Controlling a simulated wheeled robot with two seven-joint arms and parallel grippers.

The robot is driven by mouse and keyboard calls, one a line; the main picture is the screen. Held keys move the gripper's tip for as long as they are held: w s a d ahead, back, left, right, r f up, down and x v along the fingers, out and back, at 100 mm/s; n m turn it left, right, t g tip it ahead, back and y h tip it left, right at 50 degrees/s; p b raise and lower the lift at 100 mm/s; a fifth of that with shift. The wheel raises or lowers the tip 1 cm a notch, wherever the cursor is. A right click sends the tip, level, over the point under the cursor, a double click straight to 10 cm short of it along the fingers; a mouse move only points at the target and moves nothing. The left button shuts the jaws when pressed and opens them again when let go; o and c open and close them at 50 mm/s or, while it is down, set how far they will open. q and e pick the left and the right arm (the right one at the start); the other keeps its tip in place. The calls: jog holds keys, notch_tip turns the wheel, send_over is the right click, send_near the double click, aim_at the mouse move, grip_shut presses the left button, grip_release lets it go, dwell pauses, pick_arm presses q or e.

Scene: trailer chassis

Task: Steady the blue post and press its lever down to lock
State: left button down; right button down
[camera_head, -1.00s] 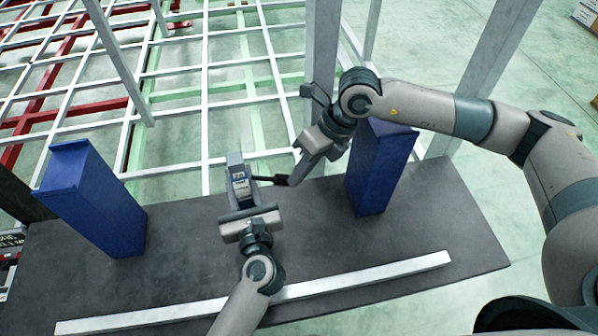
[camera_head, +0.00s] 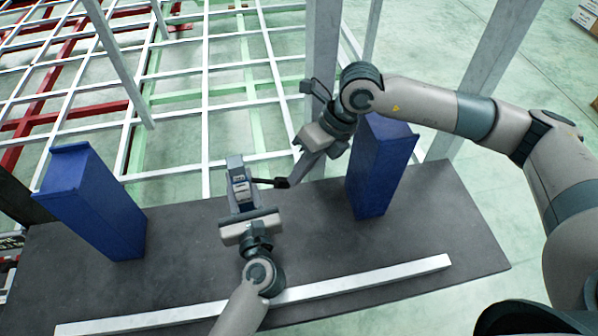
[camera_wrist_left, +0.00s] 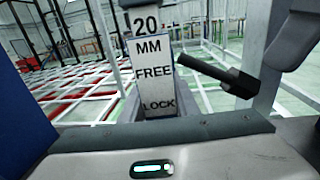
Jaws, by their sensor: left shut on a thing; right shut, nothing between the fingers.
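The labelled post (camera_head: 240,185) stands at the middle of the dark table's far edge, with a little blue showing low on it. In the left wrist view its white plate (camera_wrist_left: 155,75) reads "20 MM", "FREE" and, lower, "LOCK". Its dark lever (camera_head: 265,181) sticks out to the right; in the left wrist view the lever (camera_wrist_left: 205,70) slopes down to a thick black end, starting near FREE. My left gripper (camera_head: 239,178) is shut on the post. My right gripper (camera_head: 294,178) is shut and empty, its tips at the lever's outer end; whether they touch is unclear.
A pale bar (camera_head: 360,280) lies along the front. A white lattice frame (camera_head: 205,90) and uprights stand beyond.

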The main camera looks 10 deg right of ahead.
aim_at(245, 201)
jog(key=v, duration=1.2)
dwell(0.3)
pick_arm(q)
jog(key=c, duration=1.1)
grip_release()
jog(key=shift+s, duration=0.15)
jog(key=shift+s+d+b, duration=0.2)
jog(key=shift+s, duration=1.75)
jog(key=shift+s+d+b, duration=0.2)
jog(key=shift+s, duration=1.7)
pick_arm(e)
jog(key=shift+f, duration=0.5)
pick_arm(q)
jog(key=shift+o, duration=0.3)
